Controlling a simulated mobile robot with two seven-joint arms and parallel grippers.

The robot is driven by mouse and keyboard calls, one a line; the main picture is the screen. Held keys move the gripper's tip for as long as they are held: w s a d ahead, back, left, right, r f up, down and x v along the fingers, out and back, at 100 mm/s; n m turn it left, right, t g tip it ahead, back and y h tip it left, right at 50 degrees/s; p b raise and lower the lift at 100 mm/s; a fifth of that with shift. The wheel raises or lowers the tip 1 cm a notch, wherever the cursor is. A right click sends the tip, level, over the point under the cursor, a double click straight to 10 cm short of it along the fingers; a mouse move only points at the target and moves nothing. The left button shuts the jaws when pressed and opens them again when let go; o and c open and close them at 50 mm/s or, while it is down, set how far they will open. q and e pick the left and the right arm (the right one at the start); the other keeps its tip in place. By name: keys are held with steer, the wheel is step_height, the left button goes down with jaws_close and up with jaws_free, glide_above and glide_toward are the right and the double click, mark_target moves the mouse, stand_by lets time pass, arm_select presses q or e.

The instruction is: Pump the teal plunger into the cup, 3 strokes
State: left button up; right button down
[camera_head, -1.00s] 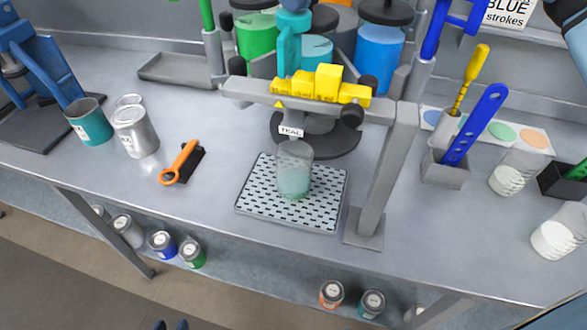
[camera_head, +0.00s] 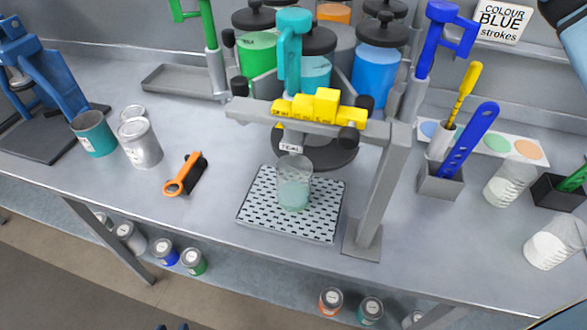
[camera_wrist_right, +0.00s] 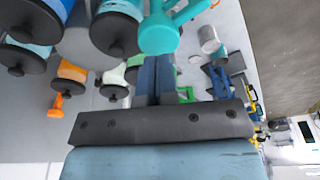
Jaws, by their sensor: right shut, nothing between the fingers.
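The teal plunger (camera_head: 289,50) stands upright behind the grey stand, its rounded top clear of any gripper in the head view. In the right wrist view my right gripper (camera_wrist_right: 156,62) is shut and empty. Its fingertips point towards the teal plunger's handle (camera_wrist_right: 159,36), which is just beyond them; I cannot tell whether they touch. In the head view the right gripper is out of frame. Small dark tips at the bottom edge may be my left gripper (camera_head: 172,326).
Yellow blocks (camera_head: 318,107) sit on the stand's crossbar. Green (camera_head: 256,55) and blue (camera_head: 379,72) drums flank the plunger. A blue paddle (camera_head: 468,140) stands right. The counter front is mostly clear.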

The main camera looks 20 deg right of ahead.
stand_by(0.3)
steer(key=shift+r, duration=0.1)
step_height(320, 180, up, 6)
steer(key=p, duration=0.3)
stand_by(0.7)
